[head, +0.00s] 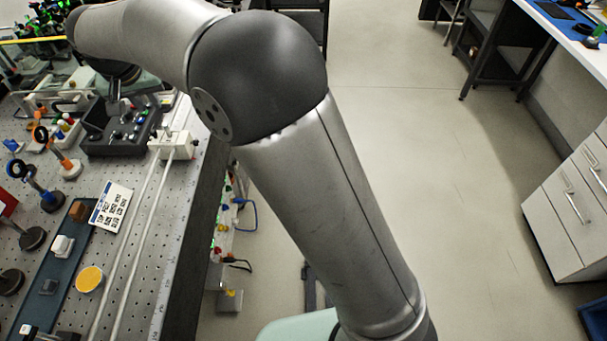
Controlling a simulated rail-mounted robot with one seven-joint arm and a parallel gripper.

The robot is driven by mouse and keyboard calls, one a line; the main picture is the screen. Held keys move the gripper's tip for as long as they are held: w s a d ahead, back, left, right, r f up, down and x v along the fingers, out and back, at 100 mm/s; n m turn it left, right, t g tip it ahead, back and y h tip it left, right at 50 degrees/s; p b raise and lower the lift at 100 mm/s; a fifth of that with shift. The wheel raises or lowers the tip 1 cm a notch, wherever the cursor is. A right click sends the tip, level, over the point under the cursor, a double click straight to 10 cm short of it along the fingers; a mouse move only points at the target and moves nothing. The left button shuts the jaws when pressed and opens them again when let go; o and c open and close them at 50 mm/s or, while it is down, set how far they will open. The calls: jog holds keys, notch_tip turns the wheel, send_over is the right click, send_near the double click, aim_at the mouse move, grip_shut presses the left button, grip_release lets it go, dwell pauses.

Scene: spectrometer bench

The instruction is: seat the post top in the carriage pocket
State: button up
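A dark blue tray (66,262) holds a brown block (79,210), a white piece (62,245) and a grey piece (48,287). I cannot tell which piece, if any, is the post top.
The perforated bench (185,215) ends at a dark edge on the right. The floor to the right is open.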

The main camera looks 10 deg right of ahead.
jog(key=s+d+g, duration=0.1)
jog(key=s+d, duration=0.3)
jog(key=d, duration=0.7)
jog(key=s+d+g, duration=0.1)
jog(key=s+d, duration=0.3)
jog(key=d, duration=0.7)
jog(key=s+d+f+g, duration=0.1)
jog(key=s+d+f, duration=0.3)
jog(key=s+d, duration=0.3)
jog(key=s+d+f, duration=0.4)
jog(key=s+d, duration=0.2)
jog(key=s, duration=0.8)
jog(key=shift+s+d+f+g, duration=0.2)
jog(key=shift+d+g, duration=0.15)
jog(key=shift+g, duration=0.05)
